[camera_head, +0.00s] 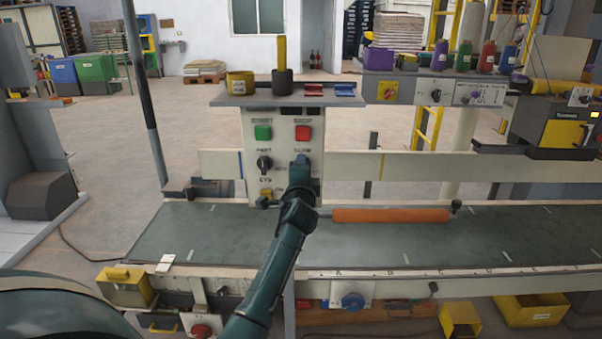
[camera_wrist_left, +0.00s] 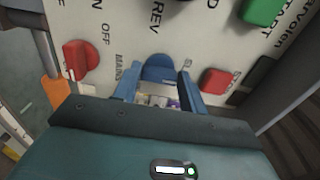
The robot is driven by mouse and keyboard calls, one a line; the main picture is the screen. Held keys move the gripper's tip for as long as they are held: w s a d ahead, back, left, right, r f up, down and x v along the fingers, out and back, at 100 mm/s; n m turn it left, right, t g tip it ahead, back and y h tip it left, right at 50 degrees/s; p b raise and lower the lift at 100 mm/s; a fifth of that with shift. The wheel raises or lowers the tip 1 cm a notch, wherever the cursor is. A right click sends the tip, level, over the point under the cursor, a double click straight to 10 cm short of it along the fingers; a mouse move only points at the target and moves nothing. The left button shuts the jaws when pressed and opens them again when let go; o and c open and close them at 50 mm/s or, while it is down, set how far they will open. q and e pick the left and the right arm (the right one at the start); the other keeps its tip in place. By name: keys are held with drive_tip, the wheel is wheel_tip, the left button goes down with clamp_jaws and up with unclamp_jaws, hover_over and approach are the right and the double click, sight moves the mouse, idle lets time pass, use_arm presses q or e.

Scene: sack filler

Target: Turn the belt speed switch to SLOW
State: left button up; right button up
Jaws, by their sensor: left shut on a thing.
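The control panel (camera_head: 252,140) stands upright behind the belt. My left gripper (camera_head: 300,172) is at its right half, below the red button, and hides what is behind it. In the left wrist view, my left gripper (camera_wrist_left: 158,92) is shut on a blue knob (camera_wrist_left: 158,68), which looks like the belt speed switch. The fingers sit on either side of it. The labels near it are partly hidden, so I cannot tell which setting it points to. My right gripper is not in view.
The panel also carries a green button (camera_head: 263,132), a red button (camera_head: 303,132) and a black knob (camera_head: 264,162). A red knob (camera_wrist_left: 75,60) marked OFF and MAINS shows in the wrist view.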

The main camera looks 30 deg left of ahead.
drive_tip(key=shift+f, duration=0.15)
use_arm(q)
drive_tip(key=o, duration=1)
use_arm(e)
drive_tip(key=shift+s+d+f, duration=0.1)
use_arm(q)
drive_tip(key=v, duration=1.3)
drive_tip(key=shift+d+f, duration=0.1)
drive_tip(key=s+d+f+n+g+h+p, duration=0.1)
drive_tip(key=s+d+f+h, duration=0.35)
drive_tip(key=f, duration=0.35)
drive_tip(key=s+d+f+n+h+p, duration=0.1)
drive_tip(key=s+d+f+n+h, duration=0.2)
drive_tip(key=d+f, duration=0.35)
drive_tip(key=s+d+f+n+g+h, duration=0.1)
drive_tip(key=s+d+f, duration=0.1)
drive_tip(key=s, duration=0.3)
drive_tip(key=s+d+f+n+g+h+p, duration=0.1)
drive_tip(key=s+d+f+n+h, duration=0.1)
drive_tip(key=s, duration=0.4)
drive_tip(key=s+d+f+n+g+h+p, duration=0.1)
drive_tip(key=s+d+f+h, duration=0.1)
drive_tip(key=s+d+f, duration=0.2)
drive_tip(key=shift+s+d+f+n+g, duration=0.1)
drive_tip(key=shift+s+f+n+g, duration=0.25)
drive_tip(key=shift+s+f, duration=0.3)
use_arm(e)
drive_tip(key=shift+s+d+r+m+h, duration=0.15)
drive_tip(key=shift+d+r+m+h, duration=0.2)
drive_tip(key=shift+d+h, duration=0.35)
